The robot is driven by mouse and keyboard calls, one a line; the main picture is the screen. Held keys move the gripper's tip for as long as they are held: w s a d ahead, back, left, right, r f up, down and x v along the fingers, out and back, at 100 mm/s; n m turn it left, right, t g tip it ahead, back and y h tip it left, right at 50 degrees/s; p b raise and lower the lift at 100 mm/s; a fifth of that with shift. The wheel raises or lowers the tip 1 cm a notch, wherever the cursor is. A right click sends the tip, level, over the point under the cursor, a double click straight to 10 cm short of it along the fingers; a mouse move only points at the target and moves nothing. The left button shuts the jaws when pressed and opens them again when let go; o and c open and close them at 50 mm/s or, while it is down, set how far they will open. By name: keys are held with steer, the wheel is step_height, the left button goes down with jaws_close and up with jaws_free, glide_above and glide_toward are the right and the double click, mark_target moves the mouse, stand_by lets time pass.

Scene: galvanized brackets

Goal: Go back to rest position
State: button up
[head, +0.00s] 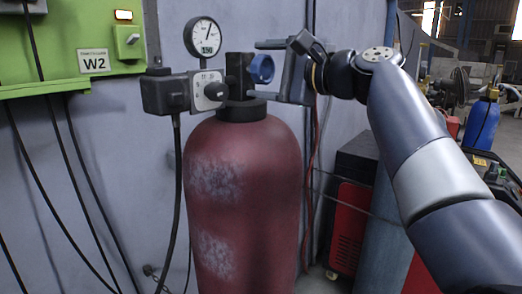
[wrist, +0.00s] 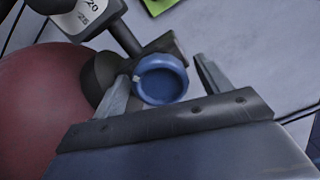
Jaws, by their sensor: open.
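My gripper (head: 268,71) is open at the top of a dark red gas cylinder (head: 242,190), coming in from the right. Its two fingers lie above and below a blue round valve knob (head: 262,69) on the black valve body. I cannot tell how deep the knob sits between the fingertips. The cylinder (wrist: 40,110) also shows at the left of the wrist view.
A pressure gauge (head: 203,38) and a grey-black regulator box (head: 180,92) sit left of the valve. A green W2 panel (head: 75,45) hangs on the wall at the upper left. A red and black machine (head: 350,210) stands behind, right of the cylinder. Black cables hang at the left.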

steer(key=m+p, duration=0.1)
steer(key=m, duration=0.2)
steer(key=shift+m+p, duration=0.3)
steer(key=shift+m, duration=0.1)
